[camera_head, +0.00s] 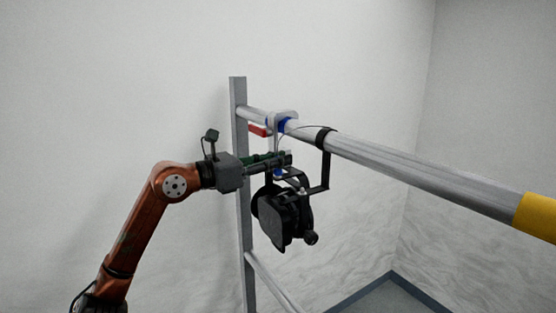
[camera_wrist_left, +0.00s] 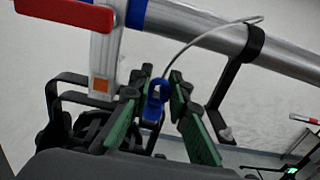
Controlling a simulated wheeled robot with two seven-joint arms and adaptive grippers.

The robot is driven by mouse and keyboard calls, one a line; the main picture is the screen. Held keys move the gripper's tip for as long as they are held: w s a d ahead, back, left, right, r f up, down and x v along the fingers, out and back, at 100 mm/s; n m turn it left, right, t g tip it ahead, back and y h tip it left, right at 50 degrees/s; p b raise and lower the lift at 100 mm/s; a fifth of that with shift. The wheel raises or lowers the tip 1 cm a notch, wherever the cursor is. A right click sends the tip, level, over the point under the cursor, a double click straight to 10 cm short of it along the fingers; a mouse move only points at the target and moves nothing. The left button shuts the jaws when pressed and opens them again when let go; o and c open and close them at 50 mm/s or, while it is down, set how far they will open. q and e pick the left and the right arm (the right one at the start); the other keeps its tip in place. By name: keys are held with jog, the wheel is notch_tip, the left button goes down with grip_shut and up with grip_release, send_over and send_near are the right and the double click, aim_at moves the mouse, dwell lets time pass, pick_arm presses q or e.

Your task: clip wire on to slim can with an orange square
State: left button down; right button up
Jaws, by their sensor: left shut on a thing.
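A slim black can (camera_head: 285,215) hangs by its yoke under a silver rail. Its clamp (camera_head: 283,120) sits on the rail, with blue inside and a red handle (camera_head: 258,131). In the left wrist view an orange square (camera_wrist_left: 101,86) marks the clamp's silver stem. My left gripper (camera_head: 288,160) is beside the stem, above the can, its green fingers (camera_wrist_left: 163,105) shut on a blue clip (camera_wrist_left: 154,98). A thin grey wire (camera_wrist_left: 195,42) runs from the clip up across the rail. I cannot tell whether the clip touches the yoke. My right gripper is out of view.
The silver rail (camera_head: 420,176) slopes down to the right, with a yellow band (camera_head: 537,216). A black bracket (camera_head: 325,160) hangs from it close to my gripper. A grey upright post (camera_head: 239,180) stands behind. A dark item with a green patch (camera_wrist_left: 290,170) lies at lower right.

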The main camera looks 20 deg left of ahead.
pick_arm(q)
jog(key=shift+f+b, duration=0.3)
jog(key=shift+f, duration=0.15)
dwell(0.5)
jog(key=c, duration=1.7)
grip_release()
jog(key=shift+c, duration=0.2)
jog(key=shift+a, duration=0.1)
jog(key=v, duration=1.2)
